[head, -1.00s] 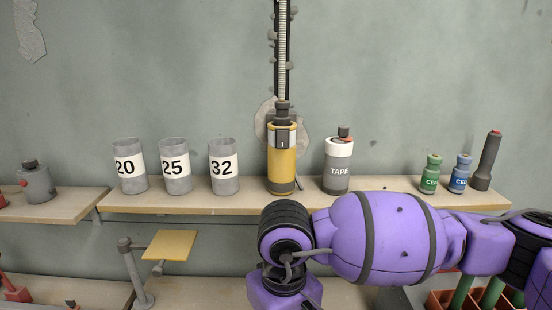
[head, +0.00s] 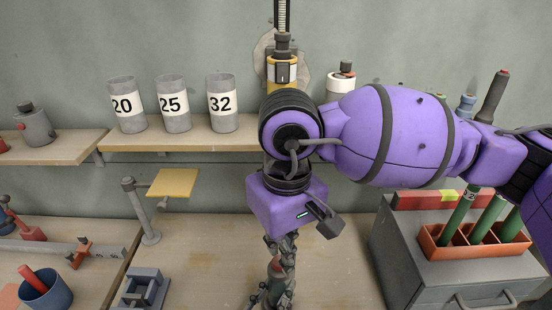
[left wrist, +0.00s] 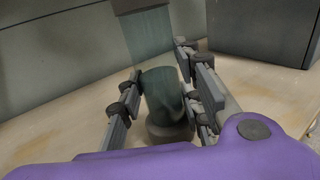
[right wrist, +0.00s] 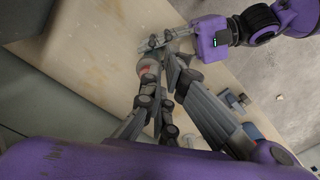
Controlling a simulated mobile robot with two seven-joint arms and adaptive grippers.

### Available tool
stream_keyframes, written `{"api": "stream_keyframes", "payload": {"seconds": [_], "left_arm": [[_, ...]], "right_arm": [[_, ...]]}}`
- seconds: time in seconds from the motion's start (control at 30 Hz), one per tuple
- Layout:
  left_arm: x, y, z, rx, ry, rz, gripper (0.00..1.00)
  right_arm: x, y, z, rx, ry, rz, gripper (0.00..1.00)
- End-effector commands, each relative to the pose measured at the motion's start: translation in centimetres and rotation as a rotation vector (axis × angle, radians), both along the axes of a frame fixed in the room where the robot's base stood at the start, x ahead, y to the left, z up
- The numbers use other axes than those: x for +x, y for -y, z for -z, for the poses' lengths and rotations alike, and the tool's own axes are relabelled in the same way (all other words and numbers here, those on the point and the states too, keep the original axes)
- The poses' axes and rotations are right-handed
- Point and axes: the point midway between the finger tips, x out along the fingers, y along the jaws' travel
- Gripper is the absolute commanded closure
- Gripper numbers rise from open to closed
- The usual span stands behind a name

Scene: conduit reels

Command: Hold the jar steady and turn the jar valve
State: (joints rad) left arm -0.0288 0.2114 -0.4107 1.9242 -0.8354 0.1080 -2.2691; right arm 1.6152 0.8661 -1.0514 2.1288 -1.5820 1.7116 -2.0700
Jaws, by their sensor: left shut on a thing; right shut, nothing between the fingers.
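The jar (left wrist: 163,92) looks like a dark, greenish cylinder with a wider grey end in the left wrist view. It stands between the fingers of my left gripper (left wrist: 165,103), which is shut on it. In the head view my left gripper (head: 268,299) is low at the bottom edge, mostly cut off. My right gripper (head: 277,264) points down just above it, with a reddish part close by. In the right wrist view its fingers (right wrist: 168,62) are shut and empty, beside a grey piece with a red part (right wrist: 148,70), possibly the valve. Contact there is unclear.
Cups marked 20, 25 and 32 (head: 222,103) and a yellow canister (head: 282,73) stand on the shelf (head: 180,145). A grey cabinet (head: 450,270) with an orange holder (head: 435,246) is at right. A grey clamp block (head: 145,288) and blue cup (head: 45,290) are at left.

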Motion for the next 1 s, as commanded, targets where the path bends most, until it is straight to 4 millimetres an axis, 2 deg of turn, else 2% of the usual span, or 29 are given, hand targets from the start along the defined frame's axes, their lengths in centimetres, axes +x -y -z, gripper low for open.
{"api": "stream_keyframes", "payload": {"seconds": [0.03, 0.23, 0.4, 0.5, 1.0], "left_arm": [[-0.1, -0.2, 0.8, 0.007, -0.014, -0.004, 0.99], [-0.1, -0.2, 0.8, 0.007, -0.014, -0.005, 0.99], [-0.1, -0.2, 0.8, 0.008, -0.014, -0.005, 0.99], [-0.1, -0.2, 0.8, 0.008, -0.014, -0.005, 0.99], [-0.1, -0.2, 0.8, 0.008, -0.014, -0.005, 0.99]], "right_arm": [[0.0, 0.0, 0.1, 0.0, -0.001, 0.001, 1.0], [0.1, 0.1, 0.1, 0.001, -0.003, 0.001, 1.0], [1.6, 1.3, -0.8, 0.018, -0.035, 0.007, 1.0], [1.8, 1.5, -0.8, 0.022, -0.042, 0.0, 1.0], [1.4, 1.3, 4.8, 0.02, -0.043, -0.001, 1.0]]}}
